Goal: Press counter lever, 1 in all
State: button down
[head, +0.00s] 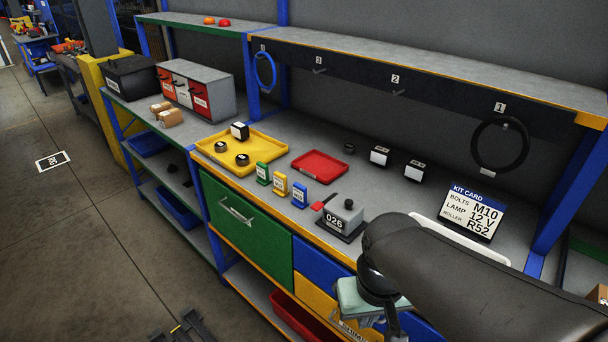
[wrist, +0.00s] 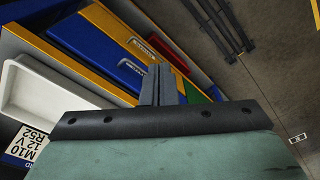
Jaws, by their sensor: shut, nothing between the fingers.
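The counter (head: 335,224) is a grey box on a dark base near the bench's front edge, in the head view. It reads 026 and has a black knob on top. The fingertips are not clear there. The counter is not visible in the wrist view.
A kit card (head: 472,212) and a white tray (head: 425,222) are right of the counter. Green, yellow and blue labelled blocks (head: 280,184) stand to its left, with a red tray (head: 320,167) and a yellow tray (head: 265,141) behind. Drawers (head: 245,220) line the bench front.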

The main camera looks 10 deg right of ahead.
jog(key=w+d+t+h, duration=0.2)
jog(key=w, duration=2.3)
notch_tip(320, 180, up, 6)
jog(key=n+t+h+p, duration=0.1)
jog(key=t+h, duration=0.2)
jog(key=t, duration=0.1)
send_over(321, 204)
jog(key=shift+w+d+r, duration=0.15)
jog(key=shift+w, duration=0.05)
jog(key=f+b, duration=0.3)
jog(key=f, duration=0.1)
jog(key=f+b, duration=0.3)
jog(key=f, duration=0.2)
jog(key=shift+s+a, duration=0.2)
jog(key=shift+f, duration=0.35)
